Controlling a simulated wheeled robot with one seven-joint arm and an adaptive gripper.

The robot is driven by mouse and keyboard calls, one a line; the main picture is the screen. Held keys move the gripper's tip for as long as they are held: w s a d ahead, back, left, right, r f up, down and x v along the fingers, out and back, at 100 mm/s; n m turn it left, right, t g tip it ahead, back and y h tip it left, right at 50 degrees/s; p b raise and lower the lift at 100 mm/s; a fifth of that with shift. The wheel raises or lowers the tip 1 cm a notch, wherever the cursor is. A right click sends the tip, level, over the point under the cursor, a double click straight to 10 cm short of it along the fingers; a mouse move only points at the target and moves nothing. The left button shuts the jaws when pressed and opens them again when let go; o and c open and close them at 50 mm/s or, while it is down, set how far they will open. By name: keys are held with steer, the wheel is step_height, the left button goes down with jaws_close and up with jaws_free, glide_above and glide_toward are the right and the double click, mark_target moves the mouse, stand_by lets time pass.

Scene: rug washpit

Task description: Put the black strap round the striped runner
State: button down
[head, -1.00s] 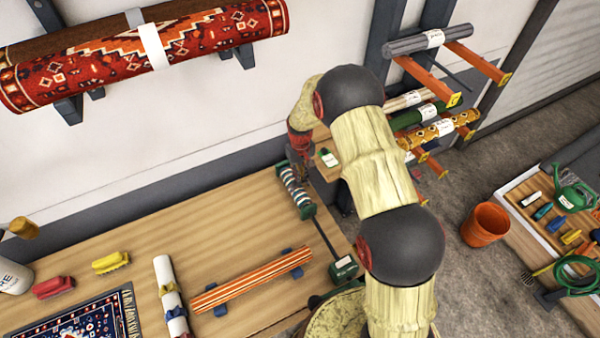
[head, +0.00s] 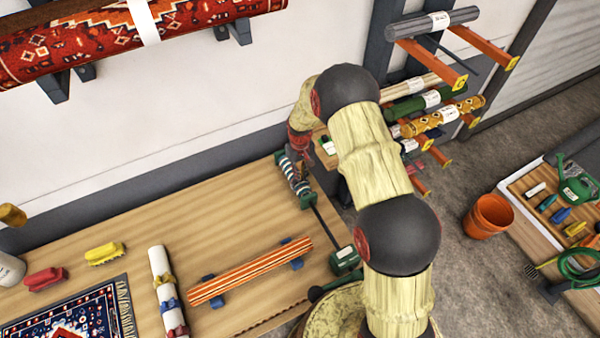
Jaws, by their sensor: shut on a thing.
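The striped runner (head: 250,271), a rolled orange, white and dark-striped piece, lies across two blue supports on the wooden table. My gripper (head: 300,171) is at the table's far right end, low over a green holder (head: 307,201) with a dark-and-white banded roller (head: 288,170). My gripper is shut at the dark bands there, apart from the runner and up and right of it. The fingertips are small and partly hidden, and I cannot make out the black strap's outline clearly.
A dark bar joins the holder to a green labelled box (head: 344,258). Brushes (head: 105,253) and a patterned rug (head: 70,325) lie further left. A wall rack with orange arms (head: 430,65) is behind my arm.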

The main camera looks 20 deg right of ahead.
steer(key=shift+f, duration=0.45)
steer(key=c, duration=1.8)
jaws_free()
steer(key=shift+c, duration=0.2)
steer(key=shift+r, duration=0.1)
step_height(320, 180, up, 12)
